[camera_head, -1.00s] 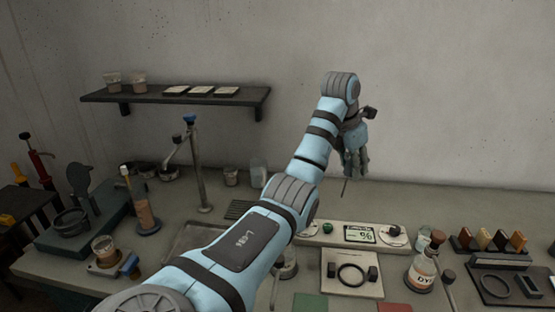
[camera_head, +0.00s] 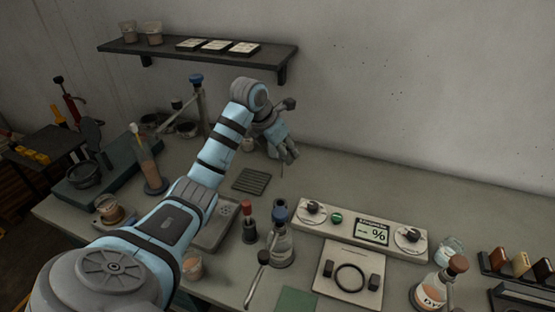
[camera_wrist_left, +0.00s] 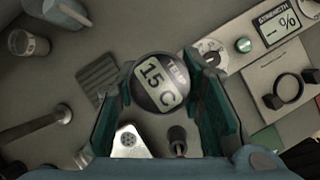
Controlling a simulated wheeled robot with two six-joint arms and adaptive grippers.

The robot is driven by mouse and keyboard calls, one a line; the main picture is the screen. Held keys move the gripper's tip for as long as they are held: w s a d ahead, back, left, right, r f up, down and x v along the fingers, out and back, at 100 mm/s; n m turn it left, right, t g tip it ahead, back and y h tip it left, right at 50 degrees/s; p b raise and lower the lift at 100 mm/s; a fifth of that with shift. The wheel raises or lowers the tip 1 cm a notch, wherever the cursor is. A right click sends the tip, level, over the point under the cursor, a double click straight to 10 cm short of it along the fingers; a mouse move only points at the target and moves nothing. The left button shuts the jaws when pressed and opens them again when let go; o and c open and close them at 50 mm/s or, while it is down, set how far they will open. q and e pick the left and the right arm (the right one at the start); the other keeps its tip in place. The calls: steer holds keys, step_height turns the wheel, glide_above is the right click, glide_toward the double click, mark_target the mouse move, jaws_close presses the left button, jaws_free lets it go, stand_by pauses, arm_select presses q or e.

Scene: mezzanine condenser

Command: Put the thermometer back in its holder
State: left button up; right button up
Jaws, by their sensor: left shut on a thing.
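My left gripper (camera_head: 286,154) is shut on the thermometer, high over the back of the bench. In the left wrist view the thermometer's round dark head (camera_wrist_left: 161,83) sits between the fingers, its display reading 15 C. In the head view only a thin bit of its stem seems to show below the fingers. I cannot make out a holder for certain. A small dark upright piece (camera_wrist_left: 178,140) shows beneath the gripper in the wrist view; I cannot tell what it is. My right gripper is not in view.
A white console (camera_head: 345,230) with knobs and a % display stands right of centre, behind a white plate with a black ring (camera_head: 350,278). A blue-topped bottle (camera_head: 281,245) and a red-topped bottle (camera_head: 249,224) stand near the metal tray (camera_head: 212,238). A ribbed dark mat (camera_head: 251,181) lies behind.

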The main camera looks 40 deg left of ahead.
arm_select(q)
steer(key=s+d+f, duration=0.2)
steer(key=s+d, duration=0.1)
steer(key=s, duration=0.2)
step_height(320, 180, down, 10)
steer(key=h+b, duration=0.1)
steer(key=b, duration=0.6)
steer(key=shift+w+a+m, duration=0.15)
steer(key=shift+w+m, duration=0.15)
steer(key=shift+m, duration=0.1)
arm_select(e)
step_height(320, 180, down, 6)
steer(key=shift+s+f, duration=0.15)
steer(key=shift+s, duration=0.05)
arm_select(q)
steer(key=o, duration=1.3)
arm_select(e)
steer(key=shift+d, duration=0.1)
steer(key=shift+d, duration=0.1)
arm_select(q)
steer(key=v, duration=1.2)
